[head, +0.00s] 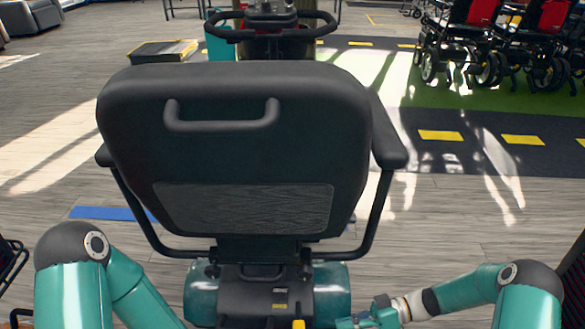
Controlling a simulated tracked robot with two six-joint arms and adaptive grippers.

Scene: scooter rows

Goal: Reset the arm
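My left arm (82,285) comes in at the lower left, with its dark elbow bent. Its forearm runs down out of the bottom edge, so the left gripper is hidden from view. My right arm (480,287) comes in at the lower right and reaches left to a teal wrist at the bottom edge. The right gripper does not show. Between the arms stands a scooter, its black seat back (240,145) facing me and its teal rear body (330,290) below. I cannot tell whether the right wrist touches the scooter.
The scooter's handlebar (272,27) shows beyond the seat. Several black and red wheelchairs (465,40) stand on green floor at the back right. A low dark box (163,51) and grey armchairs (30,15) are at the back left.

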